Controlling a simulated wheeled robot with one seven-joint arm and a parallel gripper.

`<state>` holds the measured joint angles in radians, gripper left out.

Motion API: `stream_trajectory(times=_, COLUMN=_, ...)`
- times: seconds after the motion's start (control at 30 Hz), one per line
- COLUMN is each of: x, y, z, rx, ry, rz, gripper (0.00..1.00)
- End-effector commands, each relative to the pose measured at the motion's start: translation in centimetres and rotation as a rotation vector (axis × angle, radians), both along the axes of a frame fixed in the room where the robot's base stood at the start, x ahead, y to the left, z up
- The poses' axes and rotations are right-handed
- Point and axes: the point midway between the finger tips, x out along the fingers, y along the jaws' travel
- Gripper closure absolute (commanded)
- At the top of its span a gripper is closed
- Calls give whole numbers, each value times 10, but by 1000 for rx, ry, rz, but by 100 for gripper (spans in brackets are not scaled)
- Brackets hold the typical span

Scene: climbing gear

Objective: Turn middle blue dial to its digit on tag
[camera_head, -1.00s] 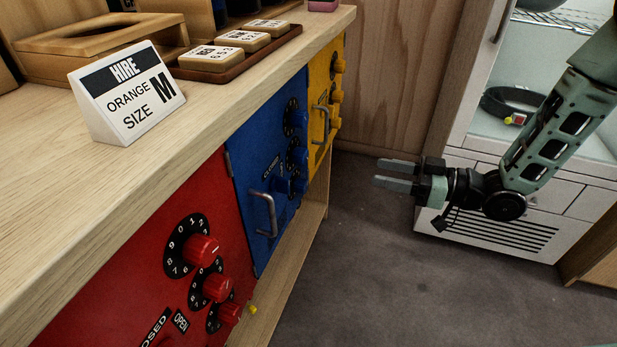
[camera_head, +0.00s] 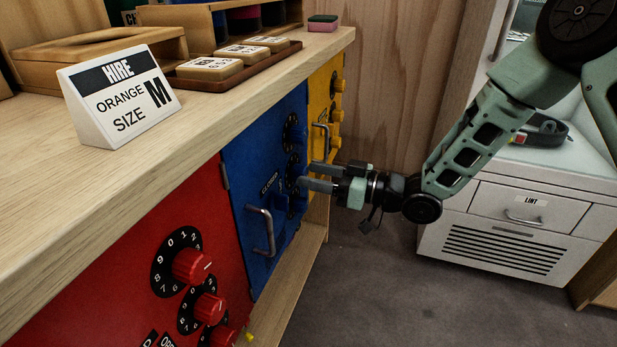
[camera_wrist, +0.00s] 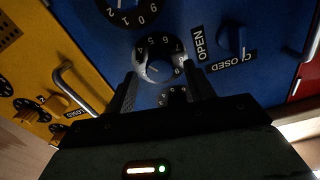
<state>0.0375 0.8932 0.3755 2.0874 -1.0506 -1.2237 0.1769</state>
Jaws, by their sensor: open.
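The blue door (camera_head: 240,175) carries a column of three dials with black number rings. In the head view my gripper (camera_head: 306,175) is in front of this column, its fingers pointing left and partly hiding the middle and lower dials. In the wrist view the middle blue dial (camera_wrist: 161,70) lies between the tips of my open gripper (camera_wrist: 163,72); contact cannot be told. Another dial (camera_wrist: 125,10) is above it in that view and a third (camera_wrist: 173,96) below.
A blue latch knob (camera_wrist: 236,40) sits beside the OPEN and CLOSED labels. Metal handles stick out of the blue door (camera_head: 263,232) and yellow door (camera_head: 325,138). The red door (camera_head: 130,265) has its own dials. A HIRE sign (camera_head: 122,98) stands on the counter.

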Motion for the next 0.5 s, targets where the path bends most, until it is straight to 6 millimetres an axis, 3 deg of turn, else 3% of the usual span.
stream_trajectory(times=0.2, x=6, y=16, z=-1, rx=0, ry=1, rz=-1, gripper=47)
stream_trajectory(times=0.5, x=7, y=18, z=0, rx=-1, ry=1, rz=-1, gripper=47)
